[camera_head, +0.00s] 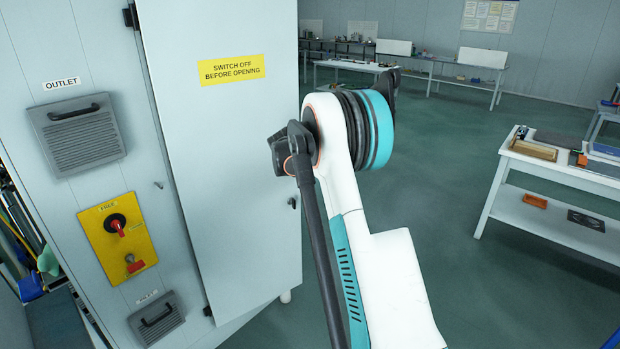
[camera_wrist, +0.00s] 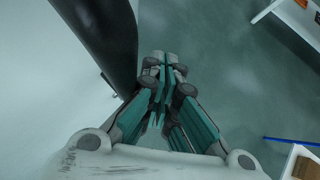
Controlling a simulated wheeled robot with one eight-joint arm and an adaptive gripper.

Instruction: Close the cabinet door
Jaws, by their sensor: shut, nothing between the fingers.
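The cabinet door (camera_head: 232,130) is a tall pale grey panel with a yellow warning label, right of the cabinet's front (camera_head: 60,30). A dark gap and hinges run along its left edge. A small dark handle (camera_head: 293,202) sits near its right edge. How far the door stands open is hard to tell. My arm rises in front of the door's right side in the head view; my gripper is mostly hidden there behind the wrist. In the wrist view my gripper (camera_wrist: 165,68) has its fingers together and empty, above the floor. Contact with the door is not visible.
The cabinet front carries a yellow plate (camera_head: 118,238) with a red switch, and a grey outlet vent (camera_head: 78,135). A white workbench (camera_head: 565,168) stands at the right. More benches line the back wall. Open green floor (camera_head: 460,150) lies between.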

